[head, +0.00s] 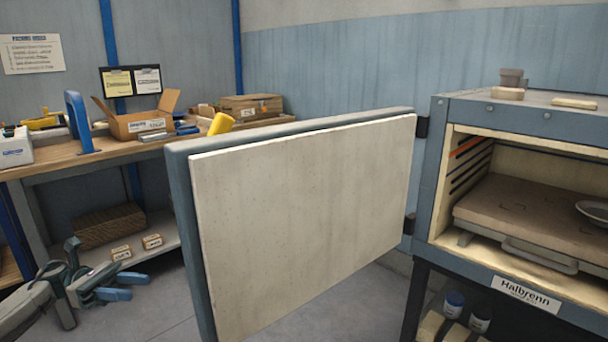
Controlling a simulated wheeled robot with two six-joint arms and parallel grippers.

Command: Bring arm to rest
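My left gripper (124,287) is at the lower left, low above the floor and in front of the workbench. Its two blue fingers stand apart with a gap between them, and I see nothing in it. It is clear of the open door (305,220), which stands to its right. My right gripper is not in view.
The workbench (45,168) at the left holds a cardboard box (137,122), a blue clamp (80,122) and other items. Small boxes (152,241) lie on its lower shelf. The door's pale panel fills the middle. Grey floor (160,312) is free between gripper and door.

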